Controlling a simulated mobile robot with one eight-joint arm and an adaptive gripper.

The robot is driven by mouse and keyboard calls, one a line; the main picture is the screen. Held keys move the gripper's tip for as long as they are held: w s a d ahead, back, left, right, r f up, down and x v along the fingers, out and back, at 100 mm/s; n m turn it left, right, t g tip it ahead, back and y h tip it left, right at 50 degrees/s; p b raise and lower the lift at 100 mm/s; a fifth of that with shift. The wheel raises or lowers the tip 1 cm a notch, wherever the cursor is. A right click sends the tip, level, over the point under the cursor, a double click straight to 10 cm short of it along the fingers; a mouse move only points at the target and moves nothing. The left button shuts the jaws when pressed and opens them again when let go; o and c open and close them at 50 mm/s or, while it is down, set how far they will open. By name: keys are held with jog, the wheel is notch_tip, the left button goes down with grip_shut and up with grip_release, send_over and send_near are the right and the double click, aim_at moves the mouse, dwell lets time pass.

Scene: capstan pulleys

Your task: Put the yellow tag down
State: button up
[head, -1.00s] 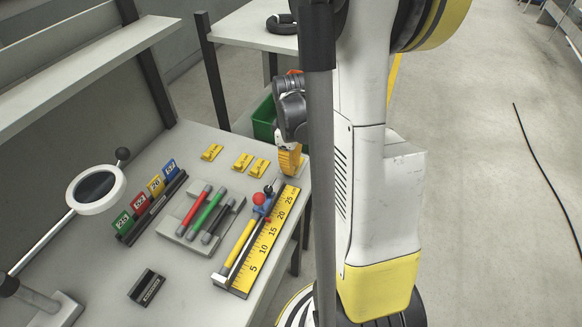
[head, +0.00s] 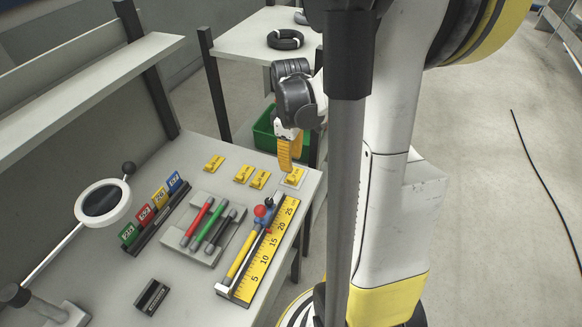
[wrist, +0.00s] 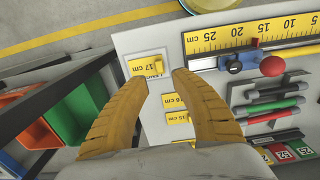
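A yellow tag (head: 294,177) lies on a pale square at the far right corner of the bench. In the wrist view this tag (wrist: 147,66) reads 17 cm and lies flat on its white square. My gripper (head: 290,165) is above it in the head view, with its orange fingers pointing down. In the wrist view my gripper (wrist: 159,79) is open, with the fingertips spread apart and nothing between them. The tag lies just beyond the fingertips, apart from them.
Several other yellow tags (head: 242,174) lie in a row left of it. A yellow ruler board (head: 268,245), a tray of coloured rods (head: 190,247), a card rack (head: 150,233) and a round magnifier (head: 128,199) share the bench. A green bin (head: 265,138) stands behind.

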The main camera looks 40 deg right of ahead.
jog(key=s+a+r+m+t, duration=0.1)
jog(key=a+r+t, duration=0.1)
jog(key=a+r, duration=0.2)
jog(key=s+a+r+m+t, duration=0.2)
jog(key=a+r, duration=0.3)
jog(key=a, duration=0.6)
jog(key=s+a+r+m+t+p, duration=0.1)
jog(key=a+r+t, duration=0.2)
jog(key=a+r, duration=0.2)
jog(key=a, duration=0.3)
jog(key=shift+s+m, duration=0.25)
jog(key=shift+m, duration=0.05)
jog(key=shift+f, duration=0.1)
